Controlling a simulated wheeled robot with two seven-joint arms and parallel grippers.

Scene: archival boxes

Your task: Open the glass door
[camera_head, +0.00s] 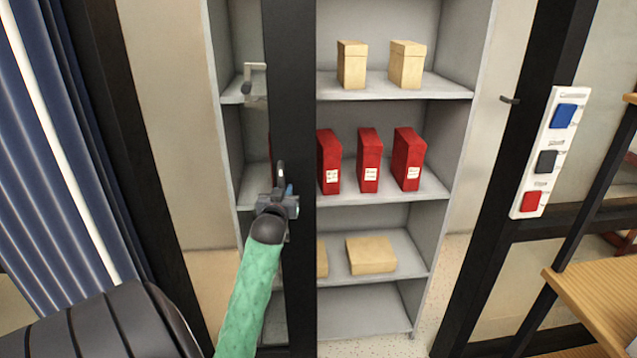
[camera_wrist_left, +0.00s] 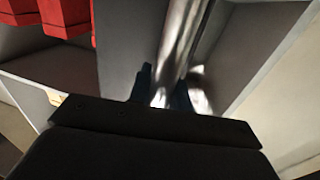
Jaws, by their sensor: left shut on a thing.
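The glass door's dark frame edge (camera_head: 291,100) stands upright left of the middle of the head view, with its clear pane (camera_head: 175,130) to the left. A wide gap separates this edge from the dark post on the right, so the door stands partly open. My left gripper (camera_head: 279,197) is at the door edge, shut on the metal door handle (camera_head: 281,170), which it partly hides. In the left wrist view the shiny handle bar (camera_wrist_left: 180,45) lies between the fingers (camera_wrist_left: 161,92). My right gripper is not in view.
Behind the door stands a grey shelf unit (camera_head: 395,97) with red boxes (camera_head: 369,160) and tan boxes (camera_head: 352,65). A dark post (camera_head: 530,90) with a switch panel (camera_head: 542,155) bounds the right side. A blue curtain (camera_head: 50,150) hangs at left. A wooden surface (camera_head: 600,300) is at lower right.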

